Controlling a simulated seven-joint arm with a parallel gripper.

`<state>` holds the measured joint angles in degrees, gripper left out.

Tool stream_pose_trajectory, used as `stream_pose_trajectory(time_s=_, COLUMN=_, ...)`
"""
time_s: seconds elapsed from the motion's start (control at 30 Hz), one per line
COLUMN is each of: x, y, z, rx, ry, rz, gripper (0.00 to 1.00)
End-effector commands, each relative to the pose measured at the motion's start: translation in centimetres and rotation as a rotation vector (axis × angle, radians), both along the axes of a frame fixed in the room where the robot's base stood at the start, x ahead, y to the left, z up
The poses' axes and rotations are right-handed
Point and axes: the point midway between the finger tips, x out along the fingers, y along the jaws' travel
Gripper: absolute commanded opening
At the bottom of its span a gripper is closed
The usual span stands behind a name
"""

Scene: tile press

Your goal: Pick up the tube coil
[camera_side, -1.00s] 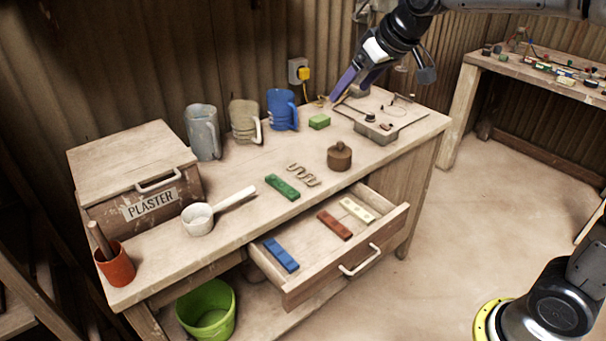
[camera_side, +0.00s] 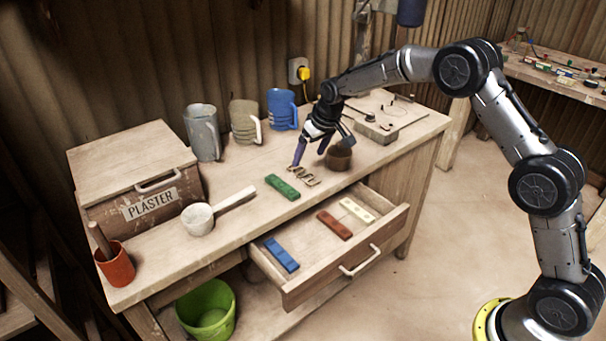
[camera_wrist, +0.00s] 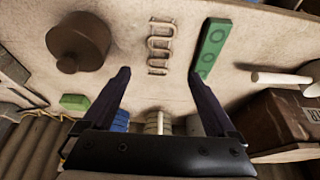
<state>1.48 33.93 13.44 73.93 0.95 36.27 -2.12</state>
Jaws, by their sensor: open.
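The tube coil (camera_side: 306,176) is a thin, pale, zigzag-bent tube lying flat on the bench top, between the green strip and the brown round pot. In the wrist view the coil (camera_wrist: 160,47) lies ahead of the fingertips, roughly centred between them. My gripper (camera_side: 308,158) is open, with its purple fingers pointing down close above the coil's back end. In the wrist view my gripper (camera_wrist: 158,74) has its two fingers spread wide with nothing between them. The side view does not show clearly whether a finger touches the bench.
A green strip (camera_side: 282,187) and a brown lidded pot (camera_side: 338,158) flank the coil closely. Several mugs stand behind, including a blue one (camera_side: 281,108). The open drawer (camera_side: 300,287) holds coloured strips in front.

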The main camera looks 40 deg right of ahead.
Motion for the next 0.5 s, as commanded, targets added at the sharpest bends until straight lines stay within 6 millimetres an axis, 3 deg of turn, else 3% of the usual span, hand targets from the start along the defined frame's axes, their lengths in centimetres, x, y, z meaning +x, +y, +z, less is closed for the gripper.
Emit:
stream_pose_trajectory(time_s=0.27, x=0.7, y=0.0, z=-2.0, rx=0.000, ry=0.002, rz=0.000, gripper=0.93)
stream_pose_trajectory(time_s=0.5, x=1.8, y=-0.1, z=-5.2, rx=0.000, ry=0.000, rz=0.000, gripper=0.93)
